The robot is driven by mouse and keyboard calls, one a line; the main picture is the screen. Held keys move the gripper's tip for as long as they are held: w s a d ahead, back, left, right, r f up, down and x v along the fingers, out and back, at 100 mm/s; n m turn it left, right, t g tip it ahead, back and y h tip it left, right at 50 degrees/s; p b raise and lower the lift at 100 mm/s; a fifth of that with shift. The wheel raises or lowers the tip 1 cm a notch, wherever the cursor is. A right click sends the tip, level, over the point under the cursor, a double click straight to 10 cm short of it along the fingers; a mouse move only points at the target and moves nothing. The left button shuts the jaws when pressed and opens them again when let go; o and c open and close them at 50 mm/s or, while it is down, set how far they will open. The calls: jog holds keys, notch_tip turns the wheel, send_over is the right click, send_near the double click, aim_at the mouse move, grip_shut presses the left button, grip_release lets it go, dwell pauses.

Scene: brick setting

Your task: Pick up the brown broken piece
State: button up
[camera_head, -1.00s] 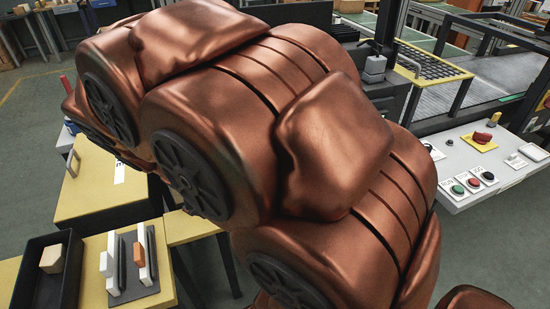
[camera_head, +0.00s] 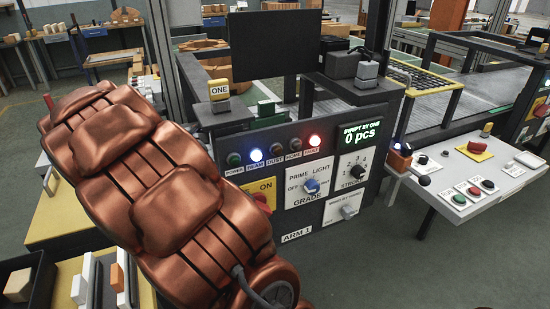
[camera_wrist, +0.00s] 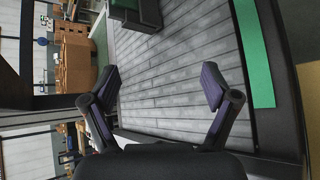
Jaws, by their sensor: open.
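My gripper (camera_wrist: 160,88) is open and empty in the wrist view, its two dark fingers spread apart above a grey slatted belt (camera_wrist: 175,65). I cannot pick out a brown broken piece with certainty in any view. A small orange-brown block (camera_head: 117,277) stands between white slabs at the lower left of the head view. A tan block (camera_head: 18,285) lies in a black box (camera_head: 42,270) beside it. My copper-coloured arm hides part of the left side, and my gripper is out of the head view.
A control panel marked ARM 1 (camera_head: 297,237) with lights and knobs stands in the middle. A white button table (camera_head: 450,180) is at the right. Brown bricks (camera_wrist: 75,62) are stacked at the left of the wrist view. A green strip (camera_wrist: 254,55) borders the belt.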

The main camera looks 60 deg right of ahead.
jog(key=d+n, duration=0.1)
jog(key=s+d+f+n+g+p, duration=0.1)
jog(key=d, duration=0.1)
jog(key=s+d+n, duration=0.1)
jog(key=shift+d+f+g+h, duration=0.3)
jog(key=shift+d, duration=0.1)
jog(key=s+d+f+n+p, duration=0.1)
jog(key=d+n, duration=0.1)
jog(key=s+d+f+n+g+p, duration=0.1)
jog(key=s, duration=0.1)
jog(key=s+d+f+n+g+p, duration=0.1)
jog(key=s+d+n, duration=0.1)
jog(key=shift+s+d+f+n, duration=0.1)
jog(key=shift+d+f+n, duration=0.2)
jog(key=shift+d, duration=0.05)
jog(key=shift+s+p+x, duration=0.2)
jog(key=shift+p+x, duration=0.05)
jog(key=shift+x, duration=1.7)
jog(key=shift+s+p+x, duration=0.15)
jog(key=shift+p+x, duration=0.1)
jog(key=shift+x, duration=1.7)
jog(key=shift+a, duration=0.15)
jog(key=shift+c, duration=0.3)
jog(key=c, duration=1.2)
jog(key=shift+r, duration=0.1)
